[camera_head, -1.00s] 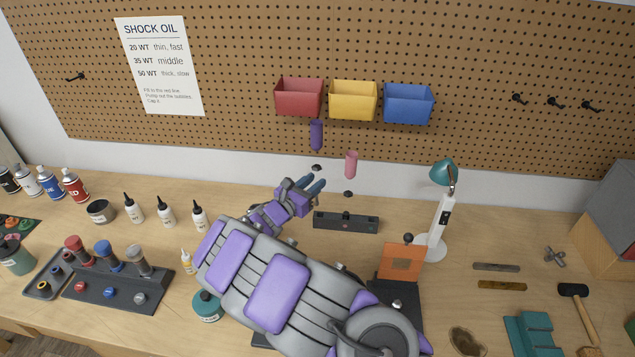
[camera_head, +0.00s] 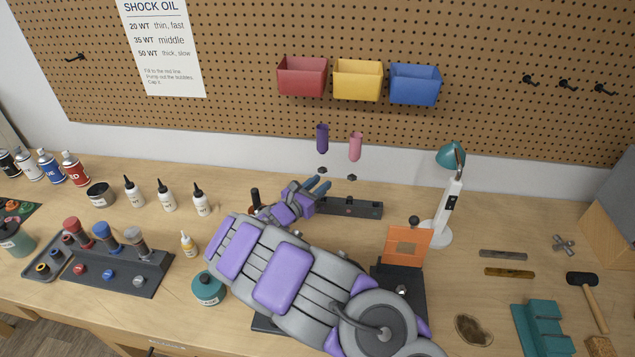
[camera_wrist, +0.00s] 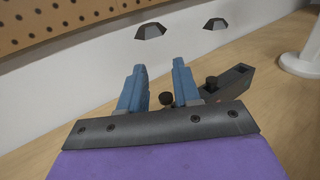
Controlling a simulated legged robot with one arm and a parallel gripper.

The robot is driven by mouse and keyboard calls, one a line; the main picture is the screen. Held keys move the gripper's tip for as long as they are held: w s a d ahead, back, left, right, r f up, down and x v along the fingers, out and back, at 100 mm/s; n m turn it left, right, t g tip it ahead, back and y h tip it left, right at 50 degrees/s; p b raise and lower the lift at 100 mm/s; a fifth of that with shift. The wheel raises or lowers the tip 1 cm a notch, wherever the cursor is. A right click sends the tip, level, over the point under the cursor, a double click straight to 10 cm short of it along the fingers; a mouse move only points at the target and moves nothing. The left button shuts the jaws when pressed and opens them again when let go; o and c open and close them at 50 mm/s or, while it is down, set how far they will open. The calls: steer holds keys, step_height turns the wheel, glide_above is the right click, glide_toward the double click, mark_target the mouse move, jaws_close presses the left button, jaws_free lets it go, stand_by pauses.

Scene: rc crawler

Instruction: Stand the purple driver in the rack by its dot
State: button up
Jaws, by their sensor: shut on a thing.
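The purple driver (camera_head: 322,138) is upright, handle up, with its dark collar (camera_head: 322,170) below; its thin shaft is too fine to see. My gripper (camera_head: 319,186) is shut on it just below the collar, near the rack's left end. In the wrist view my blue fingers (camera_wrist: 159,72) stand slightly apart, with the driver's dark collar (camera_wrist: 150,31) above them. The dark rack (camera_head: 366,208) lies on the bench beside and behind my gripper; its dots are too small to read. Whether the driver's tip is in the rack is hidden.
A pink driver (camera_head: 355,147) is upright over the rack, just right of the purple one. A lamp (camera_head: 443,215) and an orange panel (camera_head: 408,246) stand to the right. Bottles (camera_head: 166,196) stand to the left. The pegboard wall with bins (camera_head: 357,82) is behind.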

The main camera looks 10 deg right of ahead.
steer(key=shift+d+f, duration=0.3)
steer(key=shift+a, duration=0.15)
steer(key=o, duration=0.9)
steer(key=shift+a, duration=0.15)
steer(key=shift+o, duration=1.2)
steer(key=shift+d, duration=0.2)
steer(key=p+v, duration=0.3)
steer(key=v, duration=1.4)
steer(key=shift+a+p, duration=0.25)
steer(key=shift+p, duration=0.15)
